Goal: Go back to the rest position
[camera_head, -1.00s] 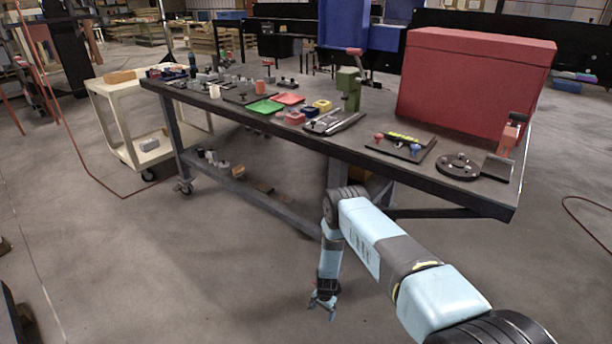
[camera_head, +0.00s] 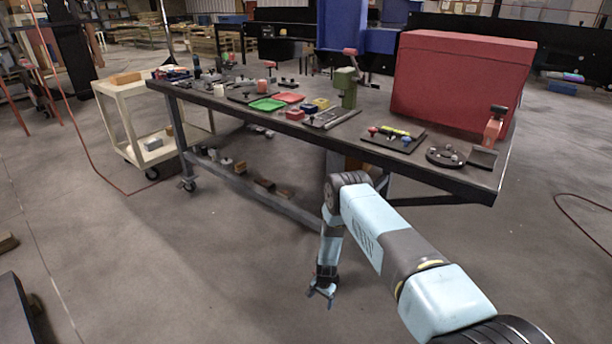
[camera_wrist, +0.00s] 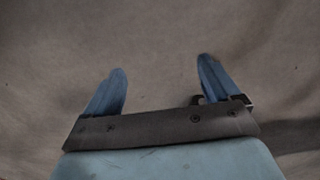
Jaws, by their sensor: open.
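My gripper (camera_head: 321,294) hangs at the end of my light blue arm, pointing down above the bare concrete floor, in front of the workbench. It is below the level of the bench top and apart from it. In the wrist view, the two blue fingers of my gripper (camera_wrist: 160,88) stand wide apart, with nothing between them but blurred floor (camera_wrist: 160,40). My arm reaches from the lower right of the head view to an elbow near the bench's front edge, then drops down.
A dark object (camera_head: 28,312) lies at lower left. The floor around my gripper is clear.

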